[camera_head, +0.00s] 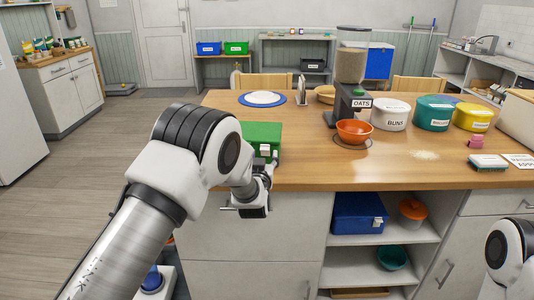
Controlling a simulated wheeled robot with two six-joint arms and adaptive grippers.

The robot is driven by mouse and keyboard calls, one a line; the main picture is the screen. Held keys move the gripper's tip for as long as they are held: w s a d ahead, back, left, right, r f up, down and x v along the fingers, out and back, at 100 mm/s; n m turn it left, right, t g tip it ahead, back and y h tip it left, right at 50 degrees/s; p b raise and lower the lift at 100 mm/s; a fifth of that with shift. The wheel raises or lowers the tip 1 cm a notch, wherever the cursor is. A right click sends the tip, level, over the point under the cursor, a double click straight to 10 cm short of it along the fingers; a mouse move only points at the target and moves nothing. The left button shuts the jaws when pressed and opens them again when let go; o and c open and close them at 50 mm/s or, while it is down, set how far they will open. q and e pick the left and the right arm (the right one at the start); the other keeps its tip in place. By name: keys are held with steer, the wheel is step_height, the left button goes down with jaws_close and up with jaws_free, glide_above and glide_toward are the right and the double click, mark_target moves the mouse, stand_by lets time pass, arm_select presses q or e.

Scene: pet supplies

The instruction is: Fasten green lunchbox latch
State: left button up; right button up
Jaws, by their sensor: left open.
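The green lunchbox (258,130) stands on the left part of the wooden counter, near its front edge. Its lid looks down, and a pale latch (265,149) shows on its front face. I cannot tell whether the latch is fastened. My left arm covers the left side of the box. My right gripper is out of view; only part of my right arm shows at the lower right.
On the counter (300,170) stand a blue-rimmed plate (243,99), an oats dispenser (351,68), an orange bowl (354,131) and several canisters (389,114). A blue lunchbox (357,213) sits on the shelf below.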

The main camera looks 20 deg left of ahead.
mark_target(265, 147)
arm_select(q)
steer(key=shift+w+a, duration=0.25)
steer(key=shift+w, duration=0.7)
jaws_close()
steer(key=r+g+p, duration=0.1)
steer(key=p, duration=0.1)
steer(key=r+g+p, duration=0.1)
steer(key=p, duration=0.1)
steer(key=shift+w, duration=0.4)
steer(key=shift+w+a+f+g+p, duration=0.1)
steer(key=shift+g+p, duration=0.2)
steer(key=shift+p, duration=0.2)
steer(key=shift+f+h, duration=0.15)
steer(key=shift+h, duration=0.15)
steer(key=shift+f, duration=0.1)
jaws_free()
